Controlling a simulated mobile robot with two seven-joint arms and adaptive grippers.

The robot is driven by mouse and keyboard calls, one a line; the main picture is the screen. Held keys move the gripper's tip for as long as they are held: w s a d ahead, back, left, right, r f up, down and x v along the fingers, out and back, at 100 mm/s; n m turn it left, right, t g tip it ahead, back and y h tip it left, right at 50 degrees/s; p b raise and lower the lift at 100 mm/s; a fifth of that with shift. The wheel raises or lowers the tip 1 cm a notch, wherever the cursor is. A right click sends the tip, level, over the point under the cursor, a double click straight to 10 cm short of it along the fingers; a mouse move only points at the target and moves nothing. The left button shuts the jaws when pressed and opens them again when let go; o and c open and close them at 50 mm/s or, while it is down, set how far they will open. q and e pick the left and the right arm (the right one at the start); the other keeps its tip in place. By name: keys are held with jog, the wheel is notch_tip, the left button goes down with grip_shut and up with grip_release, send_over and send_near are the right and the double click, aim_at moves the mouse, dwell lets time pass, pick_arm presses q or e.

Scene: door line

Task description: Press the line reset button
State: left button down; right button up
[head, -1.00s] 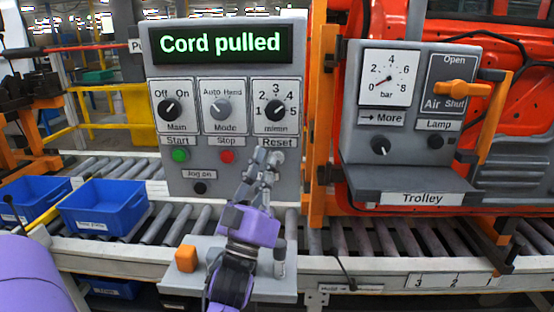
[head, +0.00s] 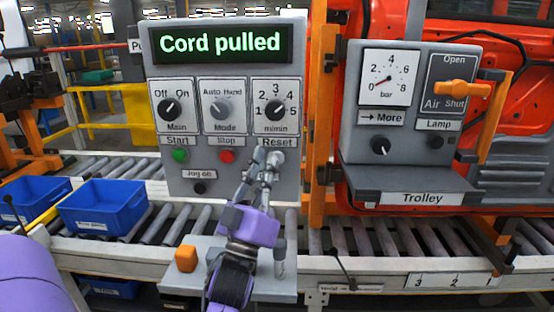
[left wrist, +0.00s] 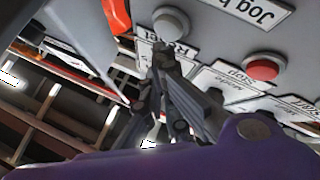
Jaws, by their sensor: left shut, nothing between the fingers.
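The line reset button is a pale grey round cap (left wrist: 171,22) next to the "Reset" label (left wrist: 173,49) in the left wrist view. In the head view its label (head: 278,142) is on the grey control panel (head: 235,182), and my gripper covers most or all of the button. My left gripper (head: 267,157) is shut and empty, pointing up at the panel just below that label. In the left wrist view its fingertips (left wrist: 164,58) are close to the label and button; I cannot tell whether they touch. My right gripper is not in view.
The panel's display (head: 222,44) reads "Cord pulled". A green start button (head: 180,155) and a red stop button (head: 227,156) are left of the gripper. A shelf with an orange block (head: 186,259) is below. The trolley panel (head: 421,198) stands to the right.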

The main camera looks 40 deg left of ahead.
pick_arm(q)
jog(key=shift+w, duration=0.1)
jog(key=shift+w+a, duration=0.25)
jog(key=shift+w, duration=0.05)
jog(key=shift+w, duration=0.1)
dwell(0.6)
jog(key=shift+w+a, duration=0.3)
jog(key=shift+w, duration=0.1)
dwell(0.4)
jog(key=shift+s, duration=0.1)
jog(key=shift+s+d+p, duration=0.35)
jog(key=shift+s+d, duration=0.2)
jog(key=shift+s, duration=0.25)
